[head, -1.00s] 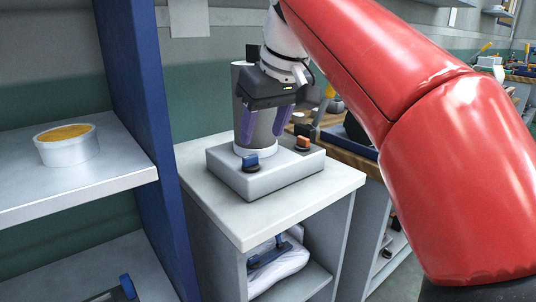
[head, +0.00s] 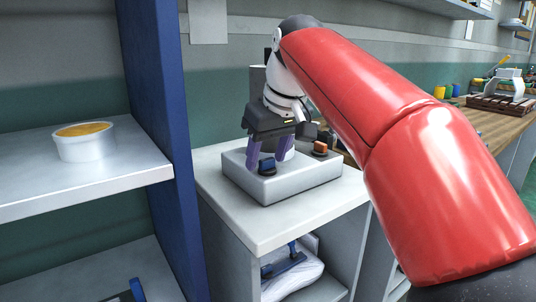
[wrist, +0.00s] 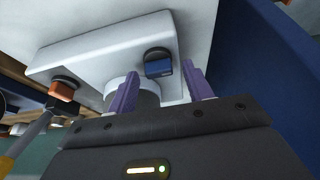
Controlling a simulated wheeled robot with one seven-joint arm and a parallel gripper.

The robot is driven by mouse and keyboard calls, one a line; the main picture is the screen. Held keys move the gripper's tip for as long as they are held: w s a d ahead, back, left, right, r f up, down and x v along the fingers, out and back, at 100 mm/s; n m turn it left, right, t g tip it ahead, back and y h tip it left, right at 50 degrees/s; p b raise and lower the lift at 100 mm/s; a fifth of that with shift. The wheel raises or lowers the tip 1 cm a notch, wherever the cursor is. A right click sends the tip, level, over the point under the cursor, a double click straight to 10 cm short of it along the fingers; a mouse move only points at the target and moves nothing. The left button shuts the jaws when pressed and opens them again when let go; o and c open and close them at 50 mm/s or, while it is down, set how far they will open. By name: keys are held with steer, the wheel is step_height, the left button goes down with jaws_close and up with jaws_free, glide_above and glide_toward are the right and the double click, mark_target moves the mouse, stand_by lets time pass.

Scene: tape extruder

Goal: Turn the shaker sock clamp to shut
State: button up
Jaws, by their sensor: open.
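The shaker is a light grey box base (head: 290,188) with a grey cylinder (head: 257,82) behind, mostly hidden by my gripper and arm. A blue knob (head: 267,165) and an orange knob (head: 320,148) sit on black mounts on the base. Which of them is the sock clamp, I cannot tell. My gripper (head: 266,160) is open, with purple fingers on either side of the blue knob in the picture. In the wrist view the blue knob (wrist: 158,67) shows between the fingertips (wrist: 160,72); contact is not visible. The orange knob (wrist: 63,89) is at the left there.
The base stands on a white cabinet top (head: 270,228). A blue upright (head: 155,110) and a shelf (head: 80,184) with a white tub (head: 86,142) stand to the left. A wooden bench (head: 470,140) runs to the right. A blue-handled item (head: 288,262) lies below.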

steer(key=c, duration=1)
steer(key=shift+r+m+p, duration=0.1)
steer(key=shift+m+p, duration=0.25)
steer(key=shift+m, duration=0.05)
steer(key=shift+r+m+t+h+p, duration=0.1)
steer(key=shift+m+t+h+p, duration=0.3)
steer(key=shift+m+p, duration=0.45)
steer(key=m+h+p, duration=0.1)
steer(key=m, duration=0.1)
steer(key=m+p, duration=0.1)
steer(key=m, duration=0.2)
steer(key=shift+a+h, duration=0.1)
steer(key=shift+h, duration=0.3)
steer(key=m+h+p, duration=0.1)
steer(key=m+p, duration=0.1)
steer(key=m, duration=0.1)
steer(key=shift+m+p, duration=0.25)
steer(key=shift+p, duration=0.1)
steer(key=shift+a+m+g+h+p, duration=0.1)
steer(key=shift+m+g+h+p, duration=0.5)
steer(key=shift+m, duration=1.2)
steer(key=shift+h, duration=0.3)
